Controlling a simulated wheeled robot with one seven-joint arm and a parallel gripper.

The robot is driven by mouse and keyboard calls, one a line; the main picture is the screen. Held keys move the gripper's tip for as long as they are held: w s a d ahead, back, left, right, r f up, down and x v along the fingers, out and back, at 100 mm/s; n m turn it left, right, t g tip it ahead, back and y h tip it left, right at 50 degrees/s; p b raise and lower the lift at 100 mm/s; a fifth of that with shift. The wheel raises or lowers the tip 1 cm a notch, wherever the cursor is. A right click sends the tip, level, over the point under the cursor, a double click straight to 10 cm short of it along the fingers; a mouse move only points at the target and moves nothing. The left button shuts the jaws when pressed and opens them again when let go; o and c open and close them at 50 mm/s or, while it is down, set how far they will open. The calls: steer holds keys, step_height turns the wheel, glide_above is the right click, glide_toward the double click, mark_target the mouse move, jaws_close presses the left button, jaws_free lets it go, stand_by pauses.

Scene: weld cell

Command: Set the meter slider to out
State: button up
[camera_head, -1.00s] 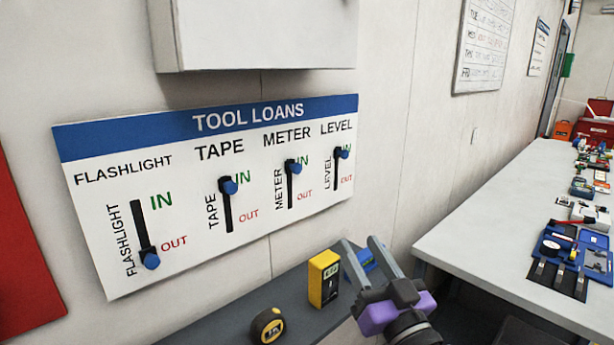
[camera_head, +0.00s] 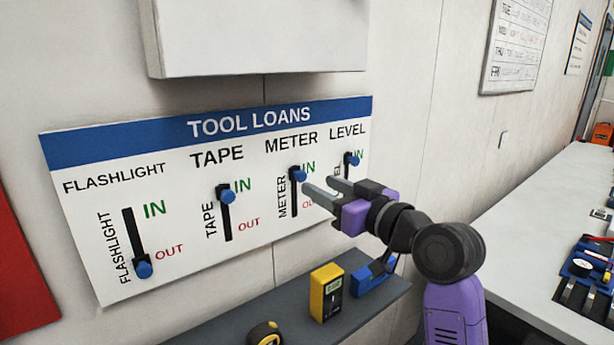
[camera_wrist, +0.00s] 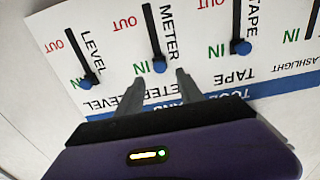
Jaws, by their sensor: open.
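The white Tool Loans board (camera_head: 90,215) hangs on the wall with several sliders. The meter slider's blue knob (camera_head: 299,175) stands at the top of its black slot, beside the green IN. In the wrist view the meter knob (camera_wrist: 160,65) shows just beyond and between the fingertips. My gripper (camera_head: 318,188) is open and empty, its fingers pointing at the board close to the meter knob. I cannot tell whether a finger touches it. The gripper partly hides the meter's OUT label and the level slot in the head view.
The tape knob (camera_head: 228,196) and level knob (camera_head: 352,159) are at IN; the flashlight knob (camera_head: 144,269) is at OUT. Below is a grey shelf (camera_head: 235,330) with a yellow meter (camera_head: 326,292), a tape measure (camera_head: 265,335) and a blue level (camera_head: 372,277). A white cabinet (camera_head: 260,35) overhangs the board.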

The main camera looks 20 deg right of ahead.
mark_target(303, 177)
steer(key=shift+p+x, duration=0.7)
steer(key=shift+x, duration=2.4)
jaws_close()
